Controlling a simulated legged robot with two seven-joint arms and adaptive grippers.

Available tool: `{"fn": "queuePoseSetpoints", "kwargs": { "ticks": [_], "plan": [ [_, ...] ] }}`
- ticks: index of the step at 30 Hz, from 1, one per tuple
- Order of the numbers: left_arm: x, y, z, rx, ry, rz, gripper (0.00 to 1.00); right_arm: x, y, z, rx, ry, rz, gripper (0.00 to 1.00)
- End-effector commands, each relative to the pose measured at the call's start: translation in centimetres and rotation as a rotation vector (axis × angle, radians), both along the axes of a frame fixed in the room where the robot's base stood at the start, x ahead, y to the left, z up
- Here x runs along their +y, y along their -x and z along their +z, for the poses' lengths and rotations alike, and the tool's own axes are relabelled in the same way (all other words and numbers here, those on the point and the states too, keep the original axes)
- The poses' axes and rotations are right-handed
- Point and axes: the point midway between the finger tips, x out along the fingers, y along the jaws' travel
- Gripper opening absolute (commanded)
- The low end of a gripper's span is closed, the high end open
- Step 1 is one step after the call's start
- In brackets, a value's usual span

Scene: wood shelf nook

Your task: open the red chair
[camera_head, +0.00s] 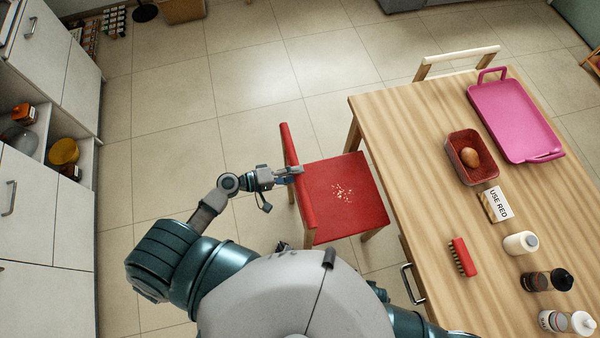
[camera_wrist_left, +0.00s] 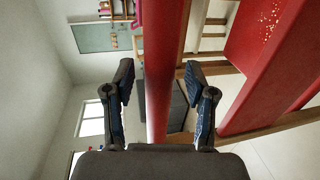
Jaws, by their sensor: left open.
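The red chair (camera_head: 333,207) stands at the left side of the wooden table, its seat partly in toward the table edge. Pale crumb-like specks lie on its seat. Its red backrest (camera_head: 289,160) faces left, toward my left arm. My left gripper (camera_head: 284,188) is open at the backrest. In the left wrist view, the red backrest bar (camera_wrist_left: 160,65) passes between the two spread fingers of the left gripper (camera_wrist_left: 160,80), with a gap visible on both sides. The red seat (camera_wrist_left: 260,65) shows at right there. My right gripper is out of sight.
The wooden table (camera_head: 400,130) holds a pink tray (camera_head: 515,118), a red basket (camera_head: 463,143) with a brown round item, a "USE RED" sign (camera_head: 497,204), a red brush (camera_head: 462,257) and several bottles. White cabinets (camera_head: 40,215) line the left. Tiled floor is clear behind the chair.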

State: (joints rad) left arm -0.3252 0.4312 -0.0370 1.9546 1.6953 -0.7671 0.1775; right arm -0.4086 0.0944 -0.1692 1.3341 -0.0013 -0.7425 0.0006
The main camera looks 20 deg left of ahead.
Motion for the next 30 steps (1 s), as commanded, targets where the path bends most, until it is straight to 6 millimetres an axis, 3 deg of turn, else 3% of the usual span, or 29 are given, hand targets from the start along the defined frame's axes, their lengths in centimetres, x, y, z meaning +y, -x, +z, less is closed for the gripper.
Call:
{"fn": "queuePoseSetpoints", "kwargs": {
  "ticks": [12, 18, 30],
  "plan": [
    [6.5, 5.0, 1.6, 0.006, -0.005, 0.000, 0.56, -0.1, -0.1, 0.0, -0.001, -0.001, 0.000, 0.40],
    [7.6, 5.8, 1.9, 0.002, -0.006, -0.001, 0.56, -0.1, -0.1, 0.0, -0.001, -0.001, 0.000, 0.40],
    [7.7, 5.8, 1.9, 0.003, -0.005, -0.001, 0.56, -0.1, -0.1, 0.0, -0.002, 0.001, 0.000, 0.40]
  ]
}}
